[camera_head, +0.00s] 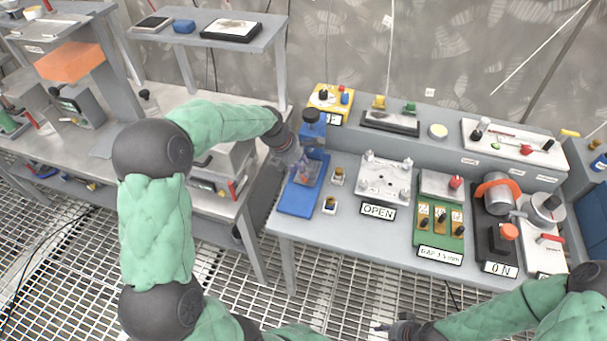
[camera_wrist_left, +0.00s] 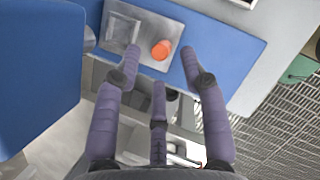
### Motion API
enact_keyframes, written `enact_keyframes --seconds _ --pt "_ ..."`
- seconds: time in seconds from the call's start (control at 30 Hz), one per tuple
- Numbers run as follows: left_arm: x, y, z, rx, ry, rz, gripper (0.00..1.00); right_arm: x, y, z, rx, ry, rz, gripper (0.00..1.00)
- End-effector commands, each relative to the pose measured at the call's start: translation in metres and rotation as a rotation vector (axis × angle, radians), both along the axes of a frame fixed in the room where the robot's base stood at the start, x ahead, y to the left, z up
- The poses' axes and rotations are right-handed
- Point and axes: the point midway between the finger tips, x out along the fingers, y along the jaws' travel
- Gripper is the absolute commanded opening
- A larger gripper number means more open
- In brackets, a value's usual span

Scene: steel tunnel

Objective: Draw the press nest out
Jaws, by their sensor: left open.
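The blue press (camera_head: 297,199) stands at the left end of the right-hand bench. Its nest is a grey plate (camera_wrist_left: 122,22) on the blue base, with a square recess and an orange knob (camera_wrist_left: 161,49). My left gripper (camera_head: 301,166) reaches in from the left, low at the press. In the left wrist view my left gripper (camera_wrist_left: 160,56) is open, with fingertips on either side of the knob; I cannot tell whether they touch it. In the head view the fingers and nest are hard to separate. My right gripper (camera_head: 382,328) is low at the front, away from the bench.
Right of the press are two small buttons (camera_head: 330,205), a clear-topped fixture (camera_head: 384,180) with an OPEN sign, a green gap box (camera_head: 438,222) and a toggle clamp unit (camera_head: 494,220). A grey bench (camera_head: 225,205) stands left, with a gap between.

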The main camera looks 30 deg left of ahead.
Motion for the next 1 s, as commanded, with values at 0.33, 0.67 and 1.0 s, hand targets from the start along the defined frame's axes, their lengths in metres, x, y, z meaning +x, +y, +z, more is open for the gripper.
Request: enact_keyframes --seconds 0.33,0.67,1.0 --pt "0.011 -0.007 -0.031 0.0 0.0 0.0 0.42 0.0 0.0 -0.013 0.0 0.0 0.0 0.4" --pt "0.011 -0.007 -0.031 0.001 0.0 0.0 0.34 0.0 0.0 -0.013 0.0 0.0 0.0 0.4" --pt "0.011 -0.008 -0.031 -0.001 0.0 0.0 0.0 0.0 0.0 -0.012 0.0 0.0 0.0 0.4"
